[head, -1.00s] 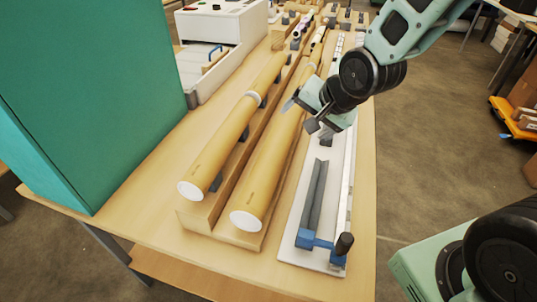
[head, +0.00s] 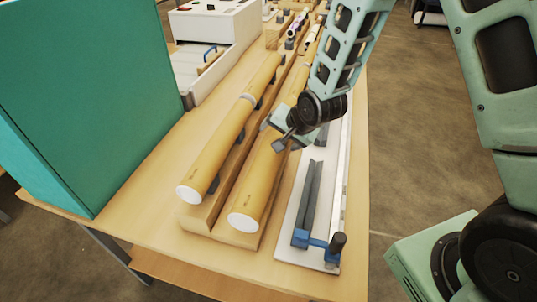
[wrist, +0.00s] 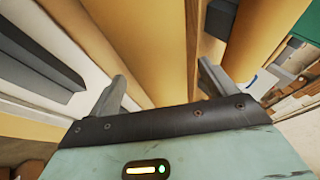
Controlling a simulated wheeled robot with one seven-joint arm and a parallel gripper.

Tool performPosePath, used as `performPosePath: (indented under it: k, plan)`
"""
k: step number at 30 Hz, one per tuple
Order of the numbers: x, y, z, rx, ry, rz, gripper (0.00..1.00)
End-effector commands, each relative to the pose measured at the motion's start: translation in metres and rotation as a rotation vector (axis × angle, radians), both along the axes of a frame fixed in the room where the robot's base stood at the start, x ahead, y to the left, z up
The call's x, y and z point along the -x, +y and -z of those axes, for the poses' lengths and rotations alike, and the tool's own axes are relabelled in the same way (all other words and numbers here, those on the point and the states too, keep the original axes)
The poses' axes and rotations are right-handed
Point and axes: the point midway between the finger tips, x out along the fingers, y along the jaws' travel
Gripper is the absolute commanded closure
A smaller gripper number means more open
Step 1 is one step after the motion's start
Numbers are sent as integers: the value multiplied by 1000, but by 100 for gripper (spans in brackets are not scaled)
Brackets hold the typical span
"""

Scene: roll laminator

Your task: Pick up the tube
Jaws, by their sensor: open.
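Two long tan tubes with white end caps lie side by side in a wooden rack (head: 219,233). The left tube is in the head view (head: 212,157) and the right tube (head: 256,184) lies beside it. My gripper (head: 284,142) is open and empty over the middle of the right tube, hiding part of it. In the wrist view the open fingers (wrist: 161,75) point toward the right tube (wrist: 145,45), which runs between them. The left tube shows farther right there (wrist: 263,35). Whether a finger touches the tube I cannot tell.
A white board with a grey rail and blue clamp (head: 301,238) lies right of the rack. A teal box (head: 85,105) stands at the left table edge. A white machine (head: 215,22) is at the back. Bare table (head: 140,200) shows left of the rack.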

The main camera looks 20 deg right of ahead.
Motion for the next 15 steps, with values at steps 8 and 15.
performPosePath:
  k: [8, 15]
  plan:
    - [-15, 5, 19, 0, 1, -1, 16]
    - [-16, 5, 21, 1, 0, -1, 16]
